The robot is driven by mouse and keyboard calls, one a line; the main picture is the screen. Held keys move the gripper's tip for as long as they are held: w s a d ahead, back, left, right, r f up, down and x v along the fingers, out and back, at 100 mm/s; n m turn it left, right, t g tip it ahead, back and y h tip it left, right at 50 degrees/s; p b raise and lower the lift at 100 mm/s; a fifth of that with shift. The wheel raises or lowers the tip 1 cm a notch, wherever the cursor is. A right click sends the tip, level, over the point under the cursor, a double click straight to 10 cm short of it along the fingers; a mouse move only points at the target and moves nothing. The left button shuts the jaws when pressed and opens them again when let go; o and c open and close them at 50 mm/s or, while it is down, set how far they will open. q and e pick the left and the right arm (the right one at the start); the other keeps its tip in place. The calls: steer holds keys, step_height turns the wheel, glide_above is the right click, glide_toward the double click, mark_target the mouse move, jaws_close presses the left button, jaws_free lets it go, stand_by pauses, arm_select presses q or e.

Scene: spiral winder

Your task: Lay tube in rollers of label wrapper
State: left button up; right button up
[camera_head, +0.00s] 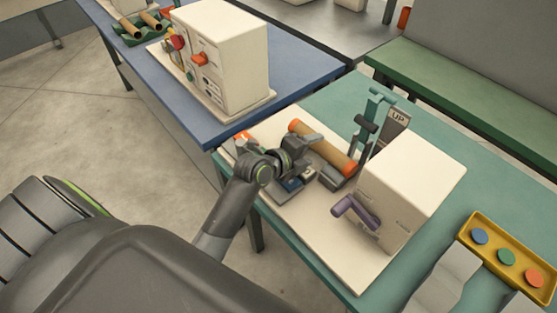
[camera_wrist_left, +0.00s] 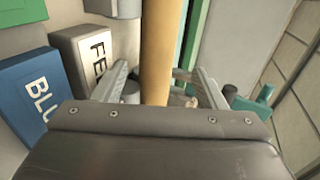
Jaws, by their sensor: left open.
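A brown tube (camera_head: 323,148) with orange ends lies diagonally on the label wrapper, along its dark grey roller area. The wrapper has a cream box (camera_head: 410,190), a purple crank (camera_head: 355,210) and a cream base plate (camera_head: 325,240). My left gripper (camera_head: 314,158) is at the tube's near side, partly hiding the rollers. In the left wrist view the tube (camera_wrist_left: 158,50) runs between the two spread fingers (camera_wrist_left: 162,85), with gaps showing on both sides. Whether the tube is seated in the rollers cannot be told. My right gripper is not in view.
A teal lever (camera_head: 373,110) and an "UP" sign (camera_head: 397,120) stand behind the tube. A yellow button box (camera_head: 510,255) sits at right. A blue table (camera_head: 300,80) holds another cream machine (camera_head: 225,55) and a green tray (camera_head: 140,35) with tubes.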

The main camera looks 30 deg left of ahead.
arm_select(q)
steer(key=b+v, duration=0.1)
steer(key=v, duration=1.2)
steer(key=shift+s+r, duration=0.15)
steer(key=shift+s, duration=0.1)
step_height(320, 180, up, 7)
steer(key=p, duration=0.5)
